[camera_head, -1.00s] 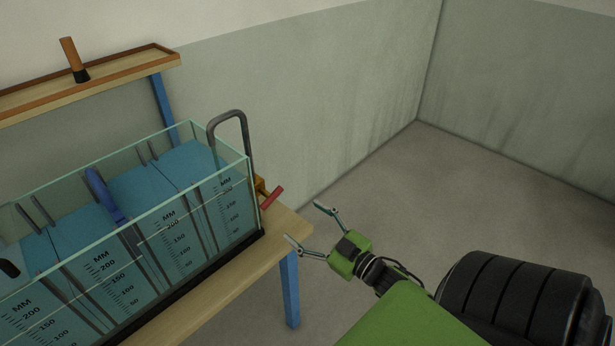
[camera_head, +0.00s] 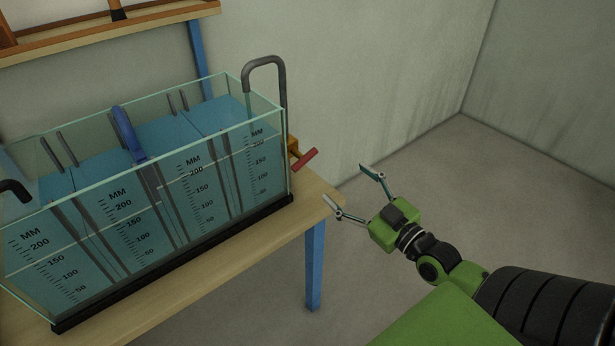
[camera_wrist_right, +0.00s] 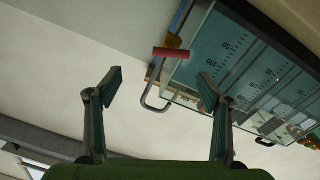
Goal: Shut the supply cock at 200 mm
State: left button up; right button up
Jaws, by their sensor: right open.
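The supply cock has a red lever (camera_head: 305,160) on a brass-coloured body (camera_head: 292,146) at the right end of the glass flume (camera_head: 291,190). The lever also shows in the wrist view (camera_wrist_right: 171,52), beyond and between my fingertips. My right gripper (camera_head: 346,185) is open and empty, to the right of the lever and apart from it; it also shows in the wrist view (camera_wrist_right: 159,76). Millimetre scales (camera_head: 257,160) run up the front glass. Blue water stands in the flume; its exact level at the scale nearest the cock is hard to read. My left gripper is out of view.
A grey bent pipe (camera_head: 285,95) hooks over the flume's right end, close to the cock. A blue gate handle (camera_head: 127,130) stands in the flume. The wooden table (camera_head: 200,262) has a blue leg (camera_head: 315,268) near my gripper. Floor to the right is clear.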

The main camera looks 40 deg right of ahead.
aim_at(306, 162)
pick_arm(q)
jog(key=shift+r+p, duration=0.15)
jog(key=shift+p, duration=0.55)
pick_arm(e)
jog(key=shift+y, duration=0.5)
jog(key=w+a, duration=0.1)
jog(key=w, duration=0.8)
jog(key=w+a, duration=0.1)
jog(key=w, duration=0.3)
jog(key=shift+w+a+f, duration=0.3)
jog(key=shift+a, duration=0.05)
jog(key=c, duration=1.1)
